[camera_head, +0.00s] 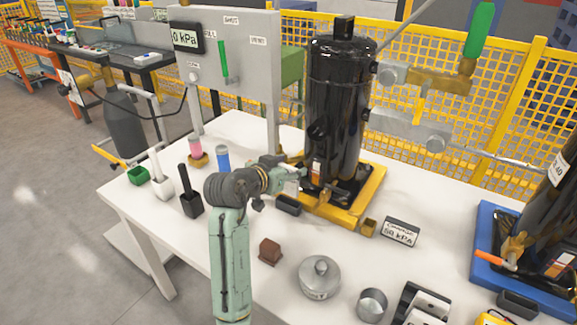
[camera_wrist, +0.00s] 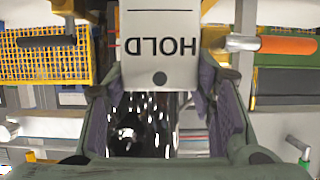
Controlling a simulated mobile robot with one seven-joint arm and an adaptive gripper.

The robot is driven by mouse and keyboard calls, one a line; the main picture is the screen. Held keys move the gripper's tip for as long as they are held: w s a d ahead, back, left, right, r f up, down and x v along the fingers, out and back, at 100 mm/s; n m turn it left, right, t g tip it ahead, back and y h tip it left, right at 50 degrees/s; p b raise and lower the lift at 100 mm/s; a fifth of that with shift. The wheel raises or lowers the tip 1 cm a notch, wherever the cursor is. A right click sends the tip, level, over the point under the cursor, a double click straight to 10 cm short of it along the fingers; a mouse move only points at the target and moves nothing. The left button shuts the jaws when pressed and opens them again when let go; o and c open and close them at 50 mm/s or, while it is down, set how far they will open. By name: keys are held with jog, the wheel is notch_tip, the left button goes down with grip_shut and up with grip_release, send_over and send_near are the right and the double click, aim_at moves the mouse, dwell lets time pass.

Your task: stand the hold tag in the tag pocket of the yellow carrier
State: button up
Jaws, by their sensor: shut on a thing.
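My gripper (camera_head: 297,173) is at the left side of the black compressor (camera_head: 342,110), above the table. In the wrist view my gripper (camera_wrist: 162,88) is shut on the hold tag (camera_wrist: 158,68), a pale plate with HOLD reading upside down and a dark round spot. The compressor stands on the yellow carrier (camera_head: 334,214). A small yellow open-topped box (camera_head: 368,227) is at the carrier's front right corner; I cannot tell for sure if it is the tag pocket.
A blue carrier (camera_head: 486,245) with another black compressor is at right. Small holders stand at left. A gauge panel (camera_head: 245,65) rises behind.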

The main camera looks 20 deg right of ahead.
aim_at(287, 186)
jog(key=shift+f+b, duration=1.55)
jog(key=shift+f, duration=1.1)
jog(key=shift+f+b, duration=0.4)
jog(key=shift+f, duration=0.2)
jog(key=o, duration=1)
jog(key=shift+c, duration=0.2)
jog(key=c, duration=0.3)
jog(key=shift+r, duration=0.2)
